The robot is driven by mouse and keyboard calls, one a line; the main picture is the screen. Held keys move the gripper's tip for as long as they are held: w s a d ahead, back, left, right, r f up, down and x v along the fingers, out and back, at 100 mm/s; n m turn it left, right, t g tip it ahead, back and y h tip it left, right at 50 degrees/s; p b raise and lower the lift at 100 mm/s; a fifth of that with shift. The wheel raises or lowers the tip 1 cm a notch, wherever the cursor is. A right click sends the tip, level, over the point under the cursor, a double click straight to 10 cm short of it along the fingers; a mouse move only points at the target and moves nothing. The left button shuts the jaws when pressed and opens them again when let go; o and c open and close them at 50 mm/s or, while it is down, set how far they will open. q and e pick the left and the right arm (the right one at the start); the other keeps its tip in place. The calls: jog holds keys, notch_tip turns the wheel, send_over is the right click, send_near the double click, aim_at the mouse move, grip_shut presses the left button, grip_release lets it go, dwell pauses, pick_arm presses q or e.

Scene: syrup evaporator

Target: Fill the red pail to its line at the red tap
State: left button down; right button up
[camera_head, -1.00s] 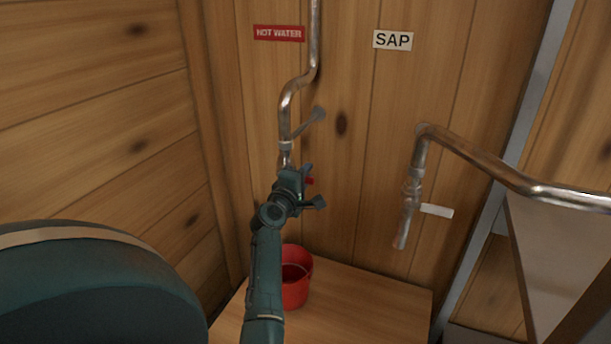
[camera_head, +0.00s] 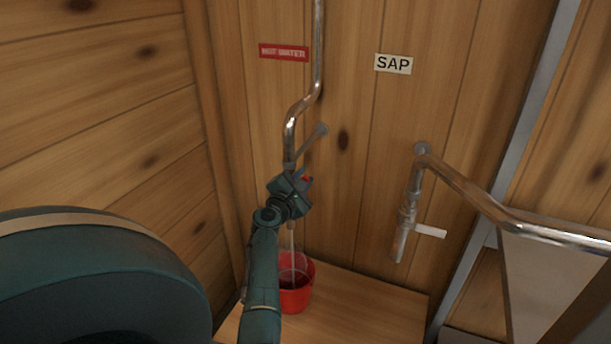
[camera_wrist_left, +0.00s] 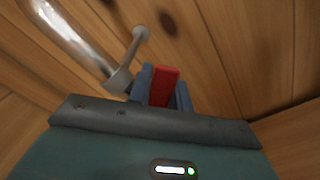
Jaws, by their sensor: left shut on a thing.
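The red pail (camera_head: 298,301) stands upright on a wooden surface below the hot water pipe, partly hidden behind my left arm. My left gripper (camera_head: 301,186) is at the tap under that pipe, above the pail. It is shut on the red tap handle (camera_head: 307,179). In the left wrist view the red handle (camera_wrist_left: 163,86) sits between the two fingers. A thin pale stream (camera_head: 291,240) runs down from the tap into the pail. The pail's line and water level cannot be made out. My right gripper is not in view.
A red hot water sign (camera_head: 283,53) marks the left pipe (camera_head: 290,135). A SAP sign (camera_head: 393,64) hangs above a second tap with a white handle (camera_head: 430,231). The wooden surface (camera_head: 365,305) right of the pail is clear. A wooden wall rises at left.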

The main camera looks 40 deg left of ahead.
pick_arm(q)
jog(key=shift+s+a+r+n+p, duration=0.1)
jog(key=shift+a+r+n+p, duration=0.25)
jog(key=shift+n, duration=0.3)
jog(key=shift+a+r+n+p, duration=0.1)
jog(key=shift+r+n+p, duration=0.15)
jog(key=shift+n+p, duration=0.3)
jog(key=c, duration=1.3)
grip_release()
jog(key=shift+f, duration=0.1)
